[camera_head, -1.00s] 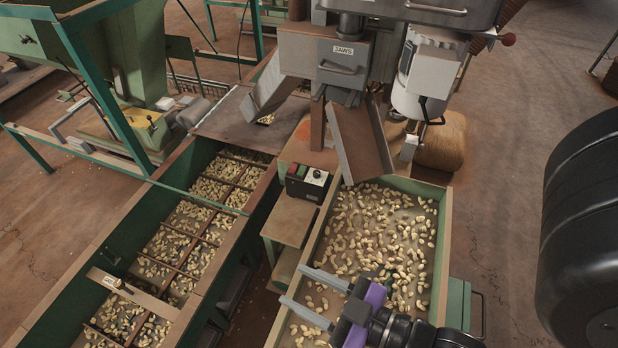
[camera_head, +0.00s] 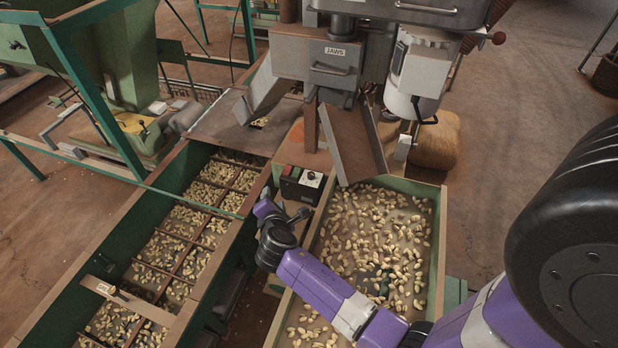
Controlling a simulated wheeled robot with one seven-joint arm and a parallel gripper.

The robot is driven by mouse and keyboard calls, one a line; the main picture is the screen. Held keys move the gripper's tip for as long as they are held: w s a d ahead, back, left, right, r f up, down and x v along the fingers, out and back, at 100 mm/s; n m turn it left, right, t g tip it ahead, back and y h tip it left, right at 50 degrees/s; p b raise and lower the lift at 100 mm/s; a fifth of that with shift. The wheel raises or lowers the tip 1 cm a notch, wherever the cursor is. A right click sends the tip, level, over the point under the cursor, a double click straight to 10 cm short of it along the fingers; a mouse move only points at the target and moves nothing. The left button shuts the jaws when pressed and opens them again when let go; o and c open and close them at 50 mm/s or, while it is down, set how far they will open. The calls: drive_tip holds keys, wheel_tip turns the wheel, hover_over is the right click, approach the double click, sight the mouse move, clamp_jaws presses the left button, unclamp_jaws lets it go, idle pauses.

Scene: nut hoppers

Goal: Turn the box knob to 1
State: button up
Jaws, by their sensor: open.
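The black control box (camera_head: 300,186) stands on a small wooden stand between the two nut troughs. Its small knob (camera_head: 312,179) is on a pale plate at the right of its top face. The setting it points to is too small to read. My gripper (camera_head: 267,203) is just left of and below the box in the picture, at the end of my bent purple arm. It is open and holds nothing that I can see. Its fingers are mostly hidden, and I cannot tell whether it touches the box.
A red button (camera_head: 290,171) sits left of the knob. The right trough (camera_head: 440,235) holds loose nuts under my arm. The left trough (camera_head: 222,270) has dividers.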

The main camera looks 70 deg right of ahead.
sight(310, 176)
drive_tip(key=shift+s+d+f+n+g+h+b, duration=0.2)
drive_tip(key=shift+s+d+f+n+g+h, duration=0.5)
drive_tip(key=shift+d, duration=1.6)
drive_tip(key=shift+s+d+f+n+g+h+b, duration=0.25)
drive_tip(key=shift+s+d+n+g, duration=0.85)
drive_tip(key=shift+d, duration=1.25)
drive_tip(key=shift+s+d+f+n+g+h+b, duration=0.25)
drive_tip(key=shift+s+d+n+g+h, duration=0.5)
drive_tip(key=shift+d, duration=1.55)
drive_tip(key=shift+g, duration=0.25)
drive_tip(key=shift+f, duration=0.1)
clamp_jaws()
